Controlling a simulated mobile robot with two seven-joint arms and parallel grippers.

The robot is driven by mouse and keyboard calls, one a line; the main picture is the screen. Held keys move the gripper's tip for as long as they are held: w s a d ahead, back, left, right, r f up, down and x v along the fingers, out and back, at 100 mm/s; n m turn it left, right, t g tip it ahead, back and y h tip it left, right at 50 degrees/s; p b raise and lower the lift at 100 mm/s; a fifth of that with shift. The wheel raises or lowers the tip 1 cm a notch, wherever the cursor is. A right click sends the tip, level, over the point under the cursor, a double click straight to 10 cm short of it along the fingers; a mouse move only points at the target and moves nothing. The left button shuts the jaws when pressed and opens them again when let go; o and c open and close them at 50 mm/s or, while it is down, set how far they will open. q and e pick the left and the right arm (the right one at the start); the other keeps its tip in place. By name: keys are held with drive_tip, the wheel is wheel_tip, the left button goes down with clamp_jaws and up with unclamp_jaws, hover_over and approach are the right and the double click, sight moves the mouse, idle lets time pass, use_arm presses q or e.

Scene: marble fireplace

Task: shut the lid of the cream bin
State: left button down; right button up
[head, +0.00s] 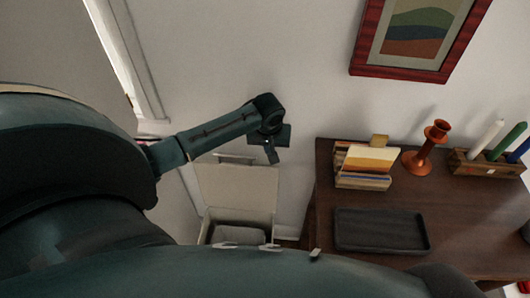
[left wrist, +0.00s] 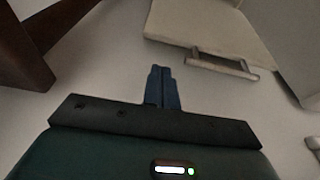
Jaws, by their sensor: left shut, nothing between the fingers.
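The cream bin (head: 207,229) stands on the floor against the wall, left of the brown table; my body hides its lower part. Its lid (head: 237,190) is open and stands up at the back. In the left wrist view the lid (left wrist: 200,22) shows at the top, with a bar handle (left wrist: 222,63) on it. My left gripper (head: 271,156) is shut and empty, in front of the lid's upper right part in the head view. In the left wrist view its fingers (left wrist: 161,72) are together, pointing toward the lid and apart from the handle. My right gripper is not in view.
The brown table (head: 470,215) stands close to the right of the bin. It holds a black tray (head: 380,230), a book box (head: 362,168), an orange candlestick (head: 425,150) and a candle holder (head: 485,165). A framed picture (head: 415,35) hangs above.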

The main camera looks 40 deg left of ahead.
use_arm(q)
drive_tip(key=b+x, duration=0.1)
drive_tip(key=x, duration=0.8)
drive_tip(key=shift+f+b, duration=0.3)
drive_tip(key=shift+b, duration=0.1)
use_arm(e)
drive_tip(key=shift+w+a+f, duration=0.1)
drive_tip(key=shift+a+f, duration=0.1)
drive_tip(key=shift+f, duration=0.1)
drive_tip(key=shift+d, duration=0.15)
